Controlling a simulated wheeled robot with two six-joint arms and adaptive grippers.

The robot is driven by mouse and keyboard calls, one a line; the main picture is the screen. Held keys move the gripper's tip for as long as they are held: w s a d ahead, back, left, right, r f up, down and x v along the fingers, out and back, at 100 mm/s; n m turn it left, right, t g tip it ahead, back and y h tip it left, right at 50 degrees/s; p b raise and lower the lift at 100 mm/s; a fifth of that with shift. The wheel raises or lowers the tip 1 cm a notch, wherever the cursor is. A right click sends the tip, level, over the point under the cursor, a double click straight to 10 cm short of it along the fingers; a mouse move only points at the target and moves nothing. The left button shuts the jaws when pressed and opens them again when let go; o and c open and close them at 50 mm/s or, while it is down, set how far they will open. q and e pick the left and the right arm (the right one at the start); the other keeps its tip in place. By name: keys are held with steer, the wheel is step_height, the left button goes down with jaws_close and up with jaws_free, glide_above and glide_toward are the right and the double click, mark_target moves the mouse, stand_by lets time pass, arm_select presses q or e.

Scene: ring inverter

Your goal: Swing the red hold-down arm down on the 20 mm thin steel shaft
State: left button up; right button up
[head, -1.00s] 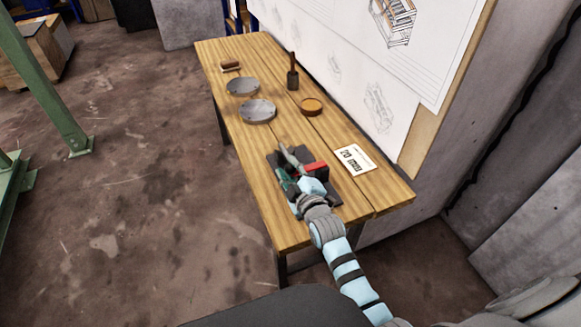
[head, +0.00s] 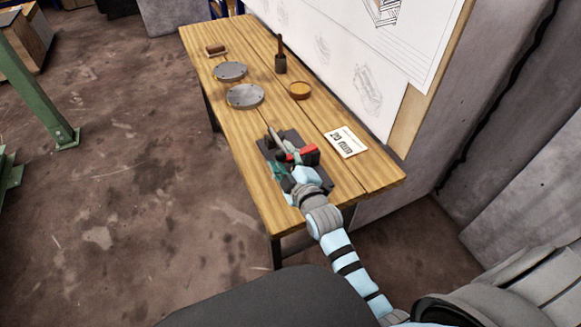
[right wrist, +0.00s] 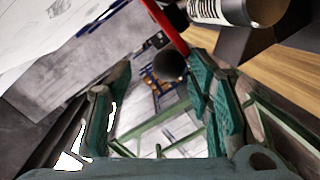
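The red hold-down arm (head: 304,154) is on a dark fixture near the front end of the bench. A grey rod (head: 276,139), which looks like the thin steel shaft, lies across the fixture. In the right wrist view the red arm (right wrist: 163,22) ends in a dark ball knob (right wrist: 170,66). My right gripper (head: 279,168) is at the fixture's left side. In its wrist view its teal-padded fingers (right wrist: 152,92) are wide apart, with the knob between the tips, nearer the right finger. Contact cannot be told. My left gripper is out of view.
A card marked 20 mm (head: 345,142) lies right of the fixture. Two grey discs (head: 245,95) (head: 230,71), an orange round dish (head: 299,90), a dark mallet-like tool (head: 280,62) and a brush (head: 215,51) lie farther back. A drawing board (head: 350,60) stands along the bench's right edge.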

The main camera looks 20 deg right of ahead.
steer(key=s+r, duration=0.1)
steer(key=s, duration=0.8)
steer(key=shift+s+r, duration=0.2)
steer(key=shift+r, duration=0.1)
steer(key=s+f, duration=0.1)
steer(key=f+m+g, duration=0.1)
steer(key=s+f+g, duration=0.1)
steer(key=shift+s+d+f+m, duration=0.15)
steer(key=shift+s+d+m, duration=0.15)
steer(key=shift+s+m, duration=0.1)
steer(key=s+d+f+m+g, duration=0.1)
steer(key=s+f+m+g, duration=0.25)
steer(key=s, duration=0.35)
steer(key=s+d+f+m+g+h, duration=0.1)
steer(key=s+d+f+m+g, duration=0.1)
steer(key=s+g, duration=0.3)
steer(key=s+d+f+m+g, duration=0.1)
steer(key=s+f+m+g, duration=0.15)
steer(key=s, duration=0.55)
step_height(320, 180, down, 17)
steer(key=s+d+m+g+p, duration=0.1)
steer(key=s+d+p, duration=0.1)
steer(key=s+p, duration=0.15)
steer(key=s+f+g+p, duration=0.1)
steer(key=s+f+p, duration=0.2)
steer(key=s+f, duration=0.5)
steer(key=s, duration=0.4)
steer(key=shift+s+f, duration=0.2)
